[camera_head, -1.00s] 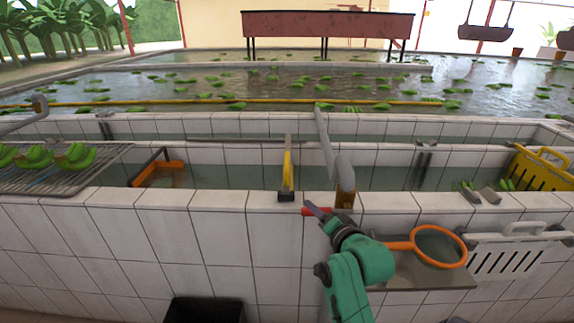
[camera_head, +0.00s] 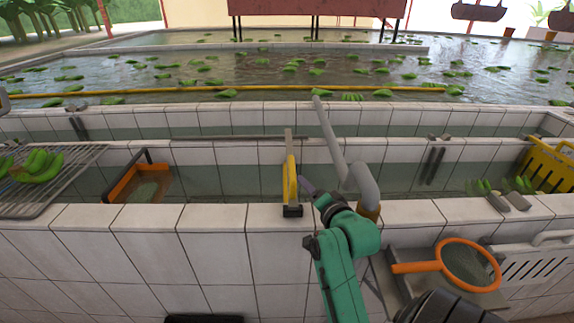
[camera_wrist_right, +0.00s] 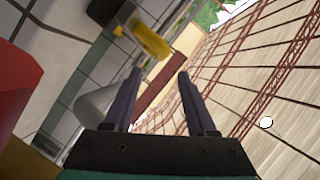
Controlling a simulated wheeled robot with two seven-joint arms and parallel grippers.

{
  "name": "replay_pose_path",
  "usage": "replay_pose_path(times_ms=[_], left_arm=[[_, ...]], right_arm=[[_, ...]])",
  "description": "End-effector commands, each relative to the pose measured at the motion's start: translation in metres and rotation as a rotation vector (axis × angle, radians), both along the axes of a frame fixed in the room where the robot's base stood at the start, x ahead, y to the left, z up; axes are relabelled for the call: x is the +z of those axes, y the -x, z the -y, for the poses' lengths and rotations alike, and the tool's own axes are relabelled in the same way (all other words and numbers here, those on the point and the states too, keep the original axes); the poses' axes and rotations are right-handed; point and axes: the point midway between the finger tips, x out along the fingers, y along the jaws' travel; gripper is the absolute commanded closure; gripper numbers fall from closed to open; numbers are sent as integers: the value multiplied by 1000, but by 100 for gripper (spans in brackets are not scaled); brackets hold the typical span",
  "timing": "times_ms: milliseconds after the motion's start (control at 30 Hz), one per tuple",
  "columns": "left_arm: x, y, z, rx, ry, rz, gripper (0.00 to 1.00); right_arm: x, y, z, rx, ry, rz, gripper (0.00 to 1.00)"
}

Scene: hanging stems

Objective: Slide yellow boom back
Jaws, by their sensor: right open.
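A short yellow bar (camera_head: 291,178) with a black end block lies across the trough on a grey rail, in the middle of the head view. A long thin yellow pole (camera_head: 200,95) floats across the pool behind; I cannot tell from the picture which one is the boom. My right gripper (camera_head: 306,187) is just right of the short bar, its fingers partly hidden. In the right wrist view the gripper (camera_wrist_right: 160,88) has its fingers apart and nothing between them; a yellow piece (camera_wrist_right: 148,40) shows beyond them. My left gripper is not in view.
A grey pipe (camera_head: 335,140) bends down right beside my right gripper. An orange-rimmed net (camera_head: 470,265) sits at front right, a yellow crate (camera_head: 548,165) at far right. An orange scoop (camera_head: 135,183) and a wire rack (camera_head: 70,180) are left. A red block (camera_wrist_right: 15,80) is close in the wrist view.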

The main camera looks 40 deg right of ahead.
Motion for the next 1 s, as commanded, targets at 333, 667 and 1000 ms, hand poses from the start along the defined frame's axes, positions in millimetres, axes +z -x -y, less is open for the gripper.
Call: replay_pose_path(times_ms=[333,667,1000], left_arm=[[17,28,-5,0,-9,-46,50],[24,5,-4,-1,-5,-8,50],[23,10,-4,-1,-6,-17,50]], right_arm=[[-15,-80,27,-1,0,0,43],[-29,-126,42,-1,1,0,43],[-30,-126,42,-1,0,0,85]])
